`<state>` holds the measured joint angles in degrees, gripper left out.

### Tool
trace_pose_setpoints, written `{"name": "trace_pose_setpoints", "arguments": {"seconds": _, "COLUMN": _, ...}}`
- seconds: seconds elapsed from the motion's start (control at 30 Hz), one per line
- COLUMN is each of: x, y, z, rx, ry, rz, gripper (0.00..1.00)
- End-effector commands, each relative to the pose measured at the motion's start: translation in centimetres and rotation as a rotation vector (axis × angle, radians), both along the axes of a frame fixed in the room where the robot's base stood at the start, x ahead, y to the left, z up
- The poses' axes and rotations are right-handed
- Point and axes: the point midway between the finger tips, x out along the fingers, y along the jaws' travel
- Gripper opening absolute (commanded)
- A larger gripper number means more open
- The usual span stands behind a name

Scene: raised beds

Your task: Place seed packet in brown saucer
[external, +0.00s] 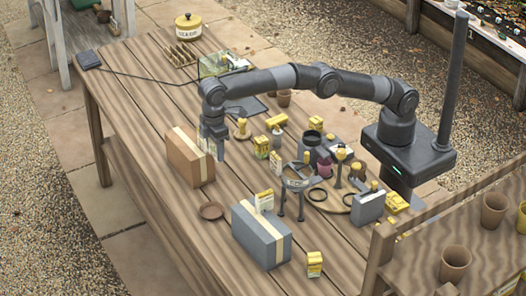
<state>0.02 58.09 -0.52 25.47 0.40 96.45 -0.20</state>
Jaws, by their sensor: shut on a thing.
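The brown saucer (211,210) lies empty on the wooden bench, left of the grey box. My gripper (217,156) points down beside the right side of the cardboard box, behind the saucer in the picture. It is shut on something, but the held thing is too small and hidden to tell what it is. Several yellow seed packets stand about: one (262,147) right of my gripper, one (276,162) close by, one (264,201) at the grey box, and one (314,264) near the front edge. I cannot tell which packet is meant.
The cardboard box (184,158) and grey box (252,238) stand on either side of the saucer. The left part of the bench (135,100) is mostly clear.

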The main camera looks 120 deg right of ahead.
Motion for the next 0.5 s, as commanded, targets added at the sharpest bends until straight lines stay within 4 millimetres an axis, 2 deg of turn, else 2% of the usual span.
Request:
{"name": "trace_pose_setpoints", "arguments": {"seconds": 0.27, "x": -0.1, "y": 0.2, "z": -2.5, "rx": 0.000, "ry": 0.002, "rz": 0.002, "gripper": 0.31}}
{"name": "trace_pose_setpoints", "arguments": {"seconds": 0.5, "x": -0.1, "y": 0.2, "z": -7.1, "rx": 0.000, "ry": 0.003, "rz": 0.002, "gripper": 0.31}}
